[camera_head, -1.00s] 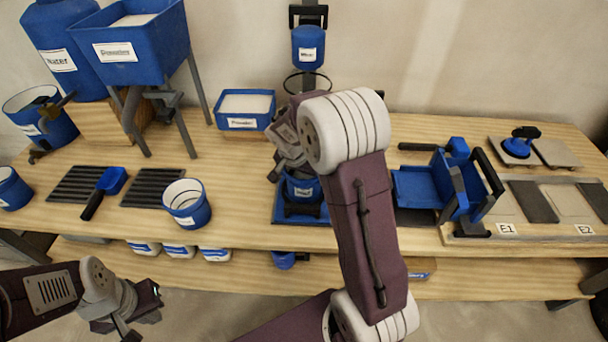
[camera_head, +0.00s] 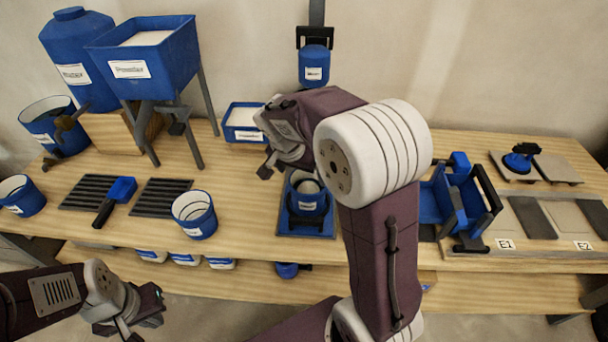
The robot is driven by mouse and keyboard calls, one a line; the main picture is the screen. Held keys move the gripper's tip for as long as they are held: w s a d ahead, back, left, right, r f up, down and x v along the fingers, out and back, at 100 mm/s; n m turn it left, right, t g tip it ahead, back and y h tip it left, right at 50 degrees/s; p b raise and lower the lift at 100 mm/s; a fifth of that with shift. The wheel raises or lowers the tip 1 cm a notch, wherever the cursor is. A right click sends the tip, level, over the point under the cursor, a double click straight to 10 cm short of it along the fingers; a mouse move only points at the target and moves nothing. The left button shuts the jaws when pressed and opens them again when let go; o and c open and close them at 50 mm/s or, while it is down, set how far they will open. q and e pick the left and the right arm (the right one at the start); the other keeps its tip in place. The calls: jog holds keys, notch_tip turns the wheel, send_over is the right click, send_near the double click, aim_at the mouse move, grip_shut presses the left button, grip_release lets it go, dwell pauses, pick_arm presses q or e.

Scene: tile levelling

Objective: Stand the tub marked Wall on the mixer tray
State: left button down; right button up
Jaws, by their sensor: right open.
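A blue tub (camera_head: 308,203) with a white label stands upright on the blue mixer tray (camera_head: 287,232), within a dark holder. Its label is too small to read, so I cannot tell if it says Wall. My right gripper (camera_head: 275,167) is open, above and to the left of this tub, apart from it. Part of the gripper is hidden by its own wrist. My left gripper (camera_head: 140,313) hangs low at the front left, empty; its jaw opening is unclear. Another labelled blue tub (camera_head: 195,214) stands on the bench left of the tray.
A blue container (camera_head: 314,66) hangs above the tray at the back. A blue powder box (camera_head: 243,122) stands behind left. A scoop (camera_head: 118,192) lies on slotted mats. A further tub (camera_head: 22,196) is far left. A blue tool (camera_head: 458,203) and tiles (camera_head: 532,217) are right.

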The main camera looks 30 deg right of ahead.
jog(key=s+a+f+n+y, duration=0.1)
jog(key=s+a+f+n, duration=0.1)
jog(key=s, duration=0.3)
jog(key=s+a+f+n+g+y, duration=0.1)
jog(key=s+a+f+n, duration=0.2)
jog(key=s+f+n, duration=0.1)
jog(key=s+a+f+n+y, duration=0.2)
jog(key=s+f+n, duration=0.1)
jog(key=s, duration=0.3)
jog(key=shift+s+a+f+n+g, duration=0.2)
jog(key=shift+s+f+n+g, duration=0.15)
jog(key=shift+n, duration=0.25)
